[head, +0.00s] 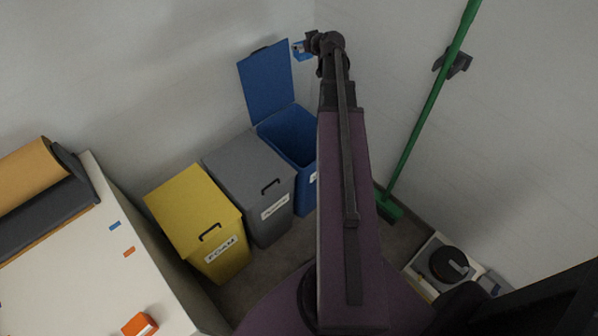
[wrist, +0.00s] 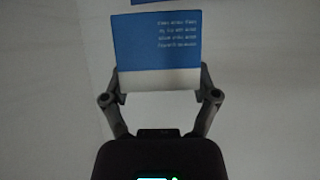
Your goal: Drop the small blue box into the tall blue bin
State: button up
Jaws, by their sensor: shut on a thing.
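The small blue box (head: 300,50) is held at the far end of my raised arm, near the back corner. In the wrist view the box (wrist: 155,45) shows a blue face with white print and a white band below. My gripper (head: 311,43) is shut on it, with one finger at each side in the wrist view (wrist: 161,80). The tall blue bin (head: 304,195) stands below with its lid (head: 268,85) swung up and its mouth open. In the head picture the box appears just right of the lid's top. My arm hides the bin's right part.
A grey bin (head: 245,170) and a yellow bin (head: 195,210), both lidded shut, stand left of the blue one. A green broom (head: 425,115) leans at the right wall. A white table (head: 90,270) with an orange box (head: 139,325) is at lower left.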

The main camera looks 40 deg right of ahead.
notch_tip(320, 180, down, 35)
jog(key=n+y+b, duration=0.1)
jog(key=b, duration=3.3)
jog(key=shift+f+n+y, duration=0.2)
jog(key=shift+n+y, duration=0.2)
jog(key=shift+f, duration=0.15)
jog(key=shift+f+b, duration=2.85)
jog(key=shift+b, duration=0.25)
jog(key=shift+d, duration=0.1)
jog(key=o, duration=0.8)
jog(key=shift+r, duration=0.15)
